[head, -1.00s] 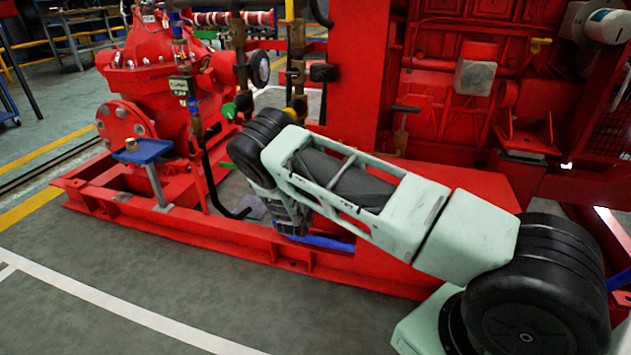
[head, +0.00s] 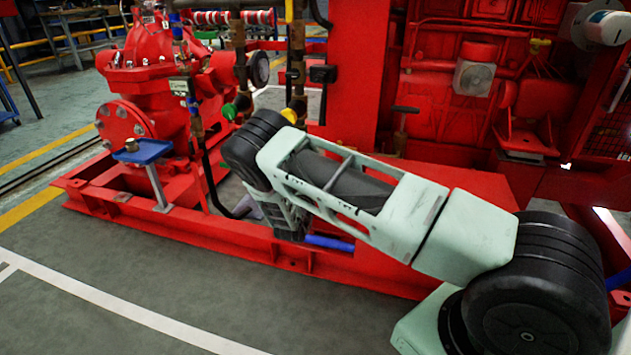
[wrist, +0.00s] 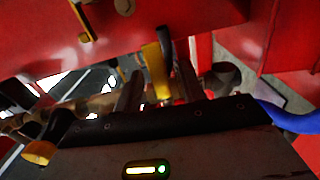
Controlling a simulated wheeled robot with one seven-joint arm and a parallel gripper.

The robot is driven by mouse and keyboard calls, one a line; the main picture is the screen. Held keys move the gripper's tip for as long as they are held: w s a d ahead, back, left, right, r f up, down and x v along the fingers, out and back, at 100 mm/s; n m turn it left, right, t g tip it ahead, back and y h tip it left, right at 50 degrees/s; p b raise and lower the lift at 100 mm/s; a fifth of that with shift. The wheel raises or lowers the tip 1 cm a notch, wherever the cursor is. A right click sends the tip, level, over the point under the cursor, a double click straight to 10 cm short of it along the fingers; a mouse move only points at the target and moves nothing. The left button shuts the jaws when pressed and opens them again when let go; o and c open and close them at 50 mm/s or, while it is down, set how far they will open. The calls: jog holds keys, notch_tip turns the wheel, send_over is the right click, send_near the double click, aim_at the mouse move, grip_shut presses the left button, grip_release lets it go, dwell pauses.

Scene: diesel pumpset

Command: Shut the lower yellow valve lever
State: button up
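In the wrist view a yellow lever (wrist: 156,72) with a dark part beside its upper end stands between the two dark fingers of my gripper (wrist: 157,88). The fingers are apart, with visible gaps to the lever, so my gripper looks open. Contact cannot be made out in the dim picture. Another yellow piece (wrist: 39,152) shows at the lower left of the wrist view. In the head view a yellow piece (head: 289,115) on the vertical pipework shows just above my arm. My gripper is hidden behind my arm there, and which yellow piece matches which is unclear.
A red beam (wrist: 130,40) crosses the top of the wrist view, close to the fingers. A blue hose (wrist: 292,119) lies at the right. In the head view the red base frame (head: 200,235) runs below my arm, and a green knob (head: 229,111) is left of the pipes.

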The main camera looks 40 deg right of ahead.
jog(key=p+v, duration=0.4)
jog(key=v, duration=1.2)
